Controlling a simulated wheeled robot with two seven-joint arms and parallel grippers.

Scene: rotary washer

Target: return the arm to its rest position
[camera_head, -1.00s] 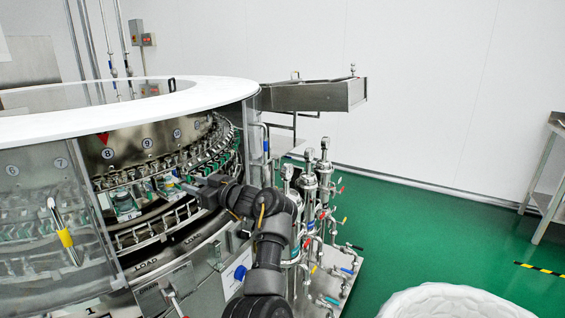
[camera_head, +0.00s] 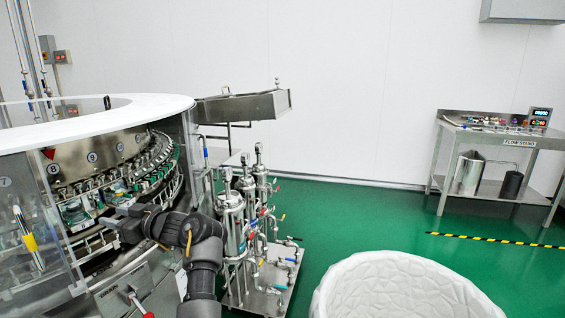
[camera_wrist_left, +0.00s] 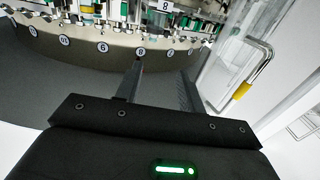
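My left arm (camera_head: 205,260) rises from the bottom of the head view and bends left toward the rotary washer (camera_head: 100,125). My left gripper (camera_head: 112,222) is in front of the washer's open section, by the lower rim. In the left wrist view, the two fingers (camera_wrist_left: 162,88) stand apart with nothing between them, so the gripper is open and empty. The washer's numbered ring (camera_wrist_left: 100,48) and its row of holders lie beyond the fingertips, and no contact shows. My right gripper is in neither view.
A clear door with a yellow-banded handle (camera_head: 27,238) stands left of the gripper; the handle (camera_wrist_left: 243,90) is right in the wrist view. Metal filter housings and pipes (camera_head: 262,215) stand right of the arm. A white bin (camera_head: 395,285) and flow stand (camera_head: 500,140) are farther right. Green floor between is clear.

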